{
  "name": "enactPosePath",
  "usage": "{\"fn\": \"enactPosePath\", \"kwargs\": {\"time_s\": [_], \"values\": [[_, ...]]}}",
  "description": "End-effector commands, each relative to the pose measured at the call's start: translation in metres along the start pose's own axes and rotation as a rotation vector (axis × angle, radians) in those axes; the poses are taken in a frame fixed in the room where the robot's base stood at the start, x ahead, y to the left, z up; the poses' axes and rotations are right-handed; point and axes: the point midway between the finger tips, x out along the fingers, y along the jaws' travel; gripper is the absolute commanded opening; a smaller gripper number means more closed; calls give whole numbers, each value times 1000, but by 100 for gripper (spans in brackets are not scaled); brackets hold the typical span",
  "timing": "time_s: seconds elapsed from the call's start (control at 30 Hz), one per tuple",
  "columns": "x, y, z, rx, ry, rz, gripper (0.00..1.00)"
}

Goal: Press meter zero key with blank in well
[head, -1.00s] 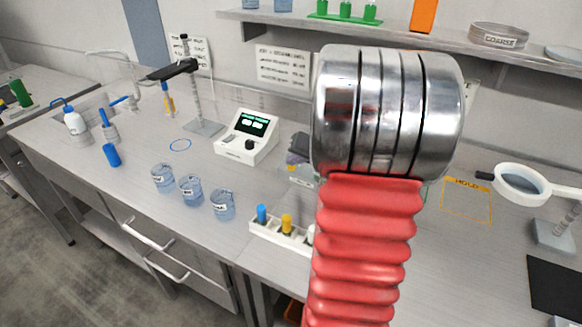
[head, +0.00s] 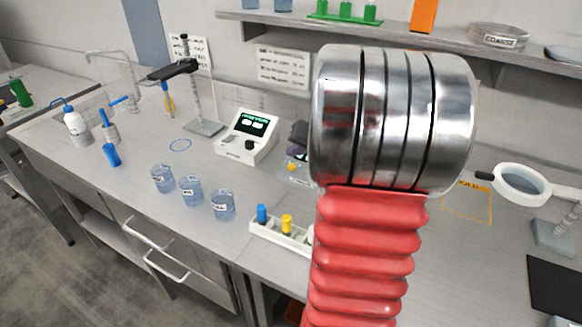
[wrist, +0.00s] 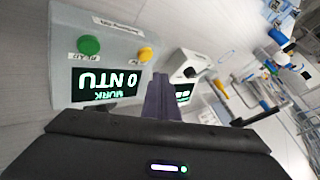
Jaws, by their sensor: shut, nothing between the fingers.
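The grey meter (wrist: 60,30) fills the upper left of the wrist view, appearing upside down. Its dark display (wrist: 106,84) shows "0 NTU". A green key (wrist: 89,45) and a yellow key (wrist: 145,54) sit on its face. My gripper (wrist: 162,88) is shut and empty, its fingertips near the meter's edge on the yellow key's side. They look apart from the yellow key. In the head view my arm hides most of the meter; a part (head: 301,174) shows beside it. The well and any blank in it are not visible.
A white instrument (head: 247,137) with a green-lit display and black knob stands left of the meter. A rack (head: 272,233) with blue- and yellow-capped vials is in front. Several beakers (head: 191,190) stand left of it. A magnifier (head: 521,184) stands at right.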

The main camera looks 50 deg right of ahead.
Motion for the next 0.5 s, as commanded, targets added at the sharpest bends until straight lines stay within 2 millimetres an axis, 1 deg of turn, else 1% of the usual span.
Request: {"fn": "enactPosePath", "kwargs": {"time_s": [0.3, 0.5], "values": [[-16, -12, -12, -2, 1, -1, 0], [-22, -16, -16, -1, 0, 0, 0]]}}
